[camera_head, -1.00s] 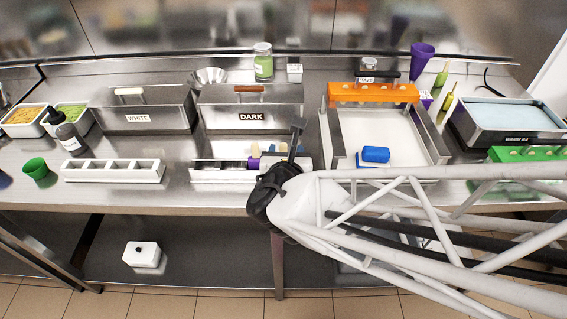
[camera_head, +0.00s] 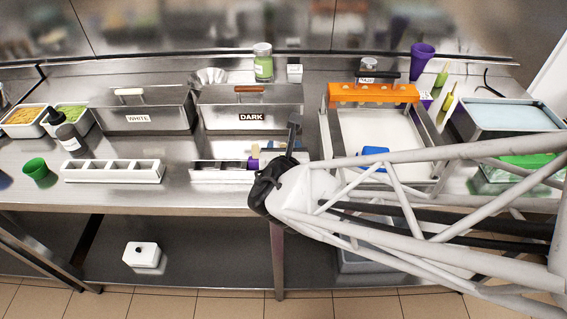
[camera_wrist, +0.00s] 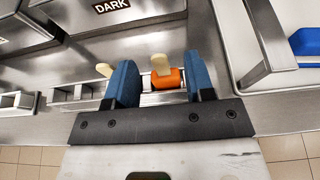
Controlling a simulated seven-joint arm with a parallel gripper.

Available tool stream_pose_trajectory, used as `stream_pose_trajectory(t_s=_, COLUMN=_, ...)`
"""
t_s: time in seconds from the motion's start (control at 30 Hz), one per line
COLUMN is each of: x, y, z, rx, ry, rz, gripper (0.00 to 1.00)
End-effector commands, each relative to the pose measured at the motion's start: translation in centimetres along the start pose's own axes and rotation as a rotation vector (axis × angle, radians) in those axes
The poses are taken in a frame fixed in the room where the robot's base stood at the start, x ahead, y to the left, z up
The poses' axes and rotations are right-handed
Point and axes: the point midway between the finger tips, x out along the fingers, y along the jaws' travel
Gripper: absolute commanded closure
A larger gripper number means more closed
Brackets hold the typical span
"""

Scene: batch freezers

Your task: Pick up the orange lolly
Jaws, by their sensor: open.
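The orange lolly (camera_wrist: 168,80) shows in the wrist view with its pale stick (camera_wrist: 161,63) pointing up. It sits in a metal holder (camera_wrist: 78,96) on the counter. My gripper (camera_wrist: 162,80) is open, with one blue finger on each side of the lolly. I cannot tell whether either finger touches it. In the head view my gripper (camera_head: 292,140) is over the right end of the holder (camera_head: 208,172), and the orange lolly is hidden behind it.
Behind the holder stands a steel bin marked DARK (camera_head: 215,117), left of it one marked WHITE (camera_head: 125,122). A tray (camera_head: 350,120) with a blue block (camera_head: 374,152) and an orange rack (camera_head: 372,93) lies to the right. A white compartment rack (camera_head: 112,178) is at left.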

Motion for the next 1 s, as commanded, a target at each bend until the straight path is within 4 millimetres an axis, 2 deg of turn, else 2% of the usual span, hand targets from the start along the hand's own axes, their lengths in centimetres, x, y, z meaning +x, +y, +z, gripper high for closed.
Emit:
stream_pose_trajectory(t_s=0.43, x=0.5, y=0.0, z=0.0, rx=-0.001, ry=0.0, rz=0.0, gripper=0.51)
stream_pose_trajectory(t_s=0.8, x=4.1, y=0.2, z=-0.2, rx=-0.001, ry=0.001, rz=-0.001, gripper=0.51)
stream_pose_trajectory(t_s=1.0, x=5.2, y=0.1, z=-0.2, rx=0.0, ry=0.001, rz=0.0, gripper=0.51)
